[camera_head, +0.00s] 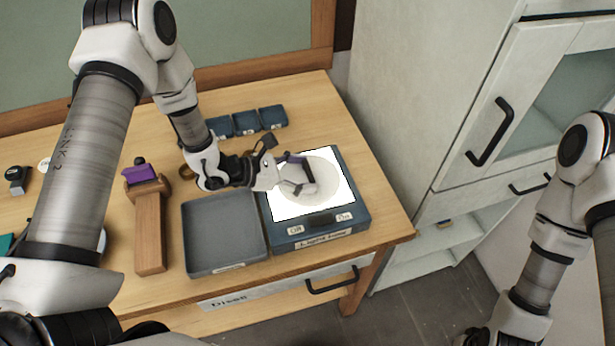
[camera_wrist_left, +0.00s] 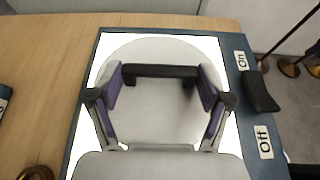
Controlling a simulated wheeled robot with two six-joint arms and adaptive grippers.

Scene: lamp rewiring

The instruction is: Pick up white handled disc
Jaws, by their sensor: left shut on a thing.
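The white handled disc (camera_head: 327,172) is a pale round plate over the lit white panel of a blue light box (camera_head: 348,231). In the left wrist view the disc (camera_wrist_left: 160,115) lies below my fingers, and its dark bar handle (camera_wrist_left: 160,71) spans between them. My left gripper (camera_head: 300,182) is shut on the handle, with one purple-padded finger at each end of it in the left wrist view (camera_wrist_left: 162,95). I cannot tell whether the disc touches the panel. My right arm shows at the right, but its fingers are out of view.
An empty grey tray (camera_head: 222,235) stands left of the light box. A wooden stand (camera_head: 150,225) with a purple piece (camera_head: 139,173) is further left. Several small blue boxes (camera_head: 246,122) sit behind. A pale cabinet (camera_head: 440,110) stands close at the right.

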